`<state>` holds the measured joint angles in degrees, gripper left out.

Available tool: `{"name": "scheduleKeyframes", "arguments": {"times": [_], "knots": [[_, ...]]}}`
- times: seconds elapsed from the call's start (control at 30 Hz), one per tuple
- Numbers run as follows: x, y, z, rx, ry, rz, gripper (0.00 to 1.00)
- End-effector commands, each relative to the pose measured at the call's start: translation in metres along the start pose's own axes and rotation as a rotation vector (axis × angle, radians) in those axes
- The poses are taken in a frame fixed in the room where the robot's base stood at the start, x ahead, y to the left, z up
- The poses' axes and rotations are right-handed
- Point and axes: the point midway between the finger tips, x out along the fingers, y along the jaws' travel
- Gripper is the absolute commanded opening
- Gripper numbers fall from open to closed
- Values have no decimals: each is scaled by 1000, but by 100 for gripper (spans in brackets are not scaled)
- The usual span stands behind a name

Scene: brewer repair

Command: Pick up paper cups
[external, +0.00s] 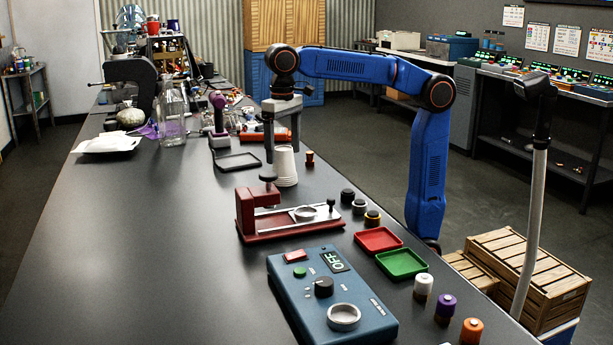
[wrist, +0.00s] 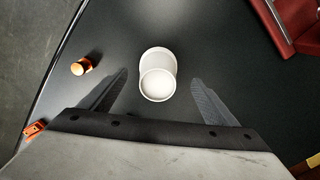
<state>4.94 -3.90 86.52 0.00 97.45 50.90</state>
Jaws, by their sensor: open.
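A stack of white paper cups (external: 286,168) stands upside down on the dark bench, behind the red press. In the wrist view the cups (wrist: 157,85) show from above as pale round shapes between the two fingers, with a gap on each side. My gripper (external: 283,155) points down over the stack, its fingers spread and its tips around the stack's upper part. In the wrist view my gripper (wrist: 159,77) is open and nothing is clamped in it. Whether a finger touches the cups cannot be told from the external view.
A small copper cylinder (external: 309,158) stands just right of the cups, near the bench edge. The red press (external: 246,212) is in front of them, and a black tray (external: 237,162) lies to the left. A purple-handled tool (external: 218,118) stands behind. The left front bench is clear.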

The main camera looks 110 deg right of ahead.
Motion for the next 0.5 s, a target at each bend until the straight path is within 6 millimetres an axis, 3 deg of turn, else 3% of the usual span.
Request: {"name": "scheduleKeyframes", "arguments": {"times": [0.37,0.5], "knots": [[28,2,0,0,0,0,82],[48,4,-2,0,-1,1,82]]}}
